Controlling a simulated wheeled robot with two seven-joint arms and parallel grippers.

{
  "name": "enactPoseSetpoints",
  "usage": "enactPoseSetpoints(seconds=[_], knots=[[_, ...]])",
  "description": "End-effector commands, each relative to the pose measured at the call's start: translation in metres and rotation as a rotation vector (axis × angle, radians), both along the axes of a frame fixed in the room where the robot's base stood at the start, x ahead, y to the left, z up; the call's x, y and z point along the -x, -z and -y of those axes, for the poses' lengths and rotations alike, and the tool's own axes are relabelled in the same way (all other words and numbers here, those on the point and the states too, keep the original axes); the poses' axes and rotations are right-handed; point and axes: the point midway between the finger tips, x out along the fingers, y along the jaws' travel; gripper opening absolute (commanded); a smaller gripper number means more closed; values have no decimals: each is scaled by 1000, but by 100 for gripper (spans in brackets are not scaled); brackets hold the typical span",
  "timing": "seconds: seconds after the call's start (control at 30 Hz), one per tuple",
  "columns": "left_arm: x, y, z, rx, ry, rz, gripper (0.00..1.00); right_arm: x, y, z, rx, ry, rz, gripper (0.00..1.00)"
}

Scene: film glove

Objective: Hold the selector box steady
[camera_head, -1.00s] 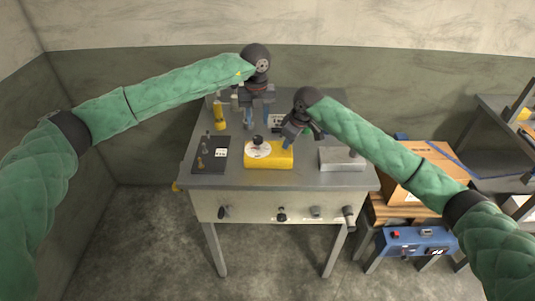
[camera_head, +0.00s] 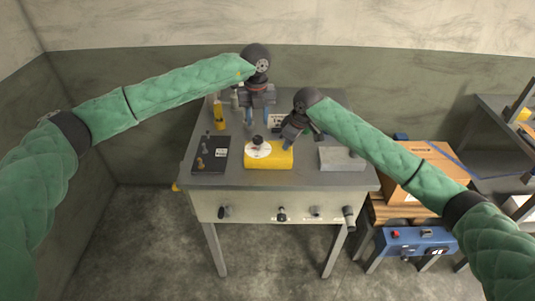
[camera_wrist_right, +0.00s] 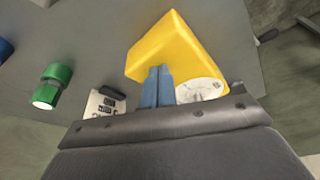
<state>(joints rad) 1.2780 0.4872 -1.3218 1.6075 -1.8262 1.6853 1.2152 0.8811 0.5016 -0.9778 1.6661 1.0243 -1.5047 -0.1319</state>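The yellow selector box (camera_head: 268,156) sits on the grey table, with a white dial and a black knob (camera_head: 258,140) on top. In the right wrist view its yellow side (camera_wrist_right: 172,48) and part of the dial (camera_wrist_right: 200,90) show behind the fingers. My right gripper (camera_head: 289,144) is at the box's right rear corner. Its blue fingers (camera_wrist_right: 158,86) are together, seemingly against the box; I cannot tell whether they touch. My left gripper (camera_head: 259,118) is open, fingers down, behind the box and apart from it.
A black panel (camera_head: 211,160) with small posts lies left of the box; a grey block (camera_head: 342,158) lies right. A yellow bottle-like item (camera_head: 219,117) stands behind left. A green cylinder (camera_wrist_right: 54,86) shows in the wrist view. A cardboard box (camera_head: 425,180) stands right of the table.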

Motion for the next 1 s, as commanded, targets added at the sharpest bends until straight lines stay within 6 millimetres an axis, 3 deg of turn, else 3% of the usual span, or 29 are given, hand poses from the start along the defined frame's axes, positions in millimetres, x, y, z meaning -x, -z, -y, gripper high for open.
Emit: enactPoseSetpoints(seconds=[1.0], knots=[[0,0,0,0,0,0,36,1,6,0,2,0,-5,0]])
